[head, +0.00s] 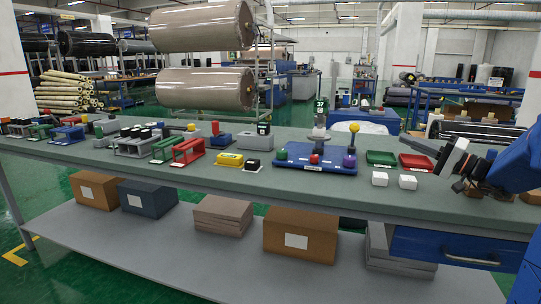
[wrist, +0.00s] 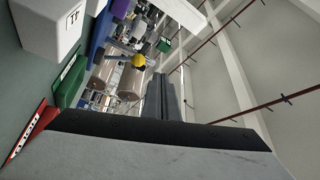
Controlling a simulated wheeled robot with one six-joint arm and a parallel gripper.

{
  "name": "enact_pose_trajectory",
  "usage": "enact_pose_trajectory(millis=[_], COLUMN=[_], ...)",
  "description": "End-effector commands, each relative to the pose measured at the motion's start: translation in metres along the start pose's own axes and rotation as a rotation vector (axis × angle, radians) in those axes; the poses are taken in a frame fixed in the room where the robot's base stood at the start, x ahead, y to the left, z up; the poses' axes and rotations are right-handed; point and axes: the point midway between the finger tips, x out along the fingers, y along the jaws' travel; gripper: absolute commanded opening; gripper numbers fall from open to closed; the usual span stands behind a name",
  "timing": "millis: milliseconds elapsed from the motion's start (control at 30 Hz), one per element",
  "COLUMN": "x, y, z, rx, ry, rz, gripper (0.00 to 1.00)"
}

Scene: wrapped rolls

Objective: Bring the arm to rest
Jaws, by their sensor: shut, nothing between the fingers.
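My gripper (head: 455,160) is at the right of the head view, on the end of my blue arm, above the right end of the long workbench (head: 330,190). Its fingers (wrist: 164,98) are together in the wrist view, with nothing between them. The gripper is close to a red tray (head: 416,163), to its right in the picture. I cannot tell the exact gap between them.
A green tray (head: 381,158) and two white boxes (head: 379,179) are left of the gripper. A blue board (head: 315,158) holds coloured knobs and a tall yellow-topped post. Several red, green and blue holders fill the left bench. Cardboard boxes (head: 300,233) sit on the lower shelf.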

Motion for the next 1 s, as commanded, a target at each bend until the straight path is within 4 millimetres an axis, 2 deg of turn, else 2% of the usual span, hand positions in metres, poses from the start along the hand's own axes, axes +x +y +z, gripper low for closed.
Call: enact_pose_trajectory(millis=[67,267,467,567,767,867,1000], x=[0.0,0.011,0.021,0.026,0.033,0.03,0.015], y=[0.0,-0.003,-0.005,-0.005,-0.007,-0.007,-0.004], z=[0.0,0.027,0.062,0.087,0.15,0.196,0.264], rx=[0.0,0.022,0.048,0.064,0.092,0.104,0.101], ry=[0.0,-0.058,-0.133,-0.181,-0.303,-0.387,-0.505], rz=[0.0,0.039,0.097,0.138,0.252,0.344,0.501], gripper=[0.0,0.0,0.0,0.0,0.0,0.0,0.0])
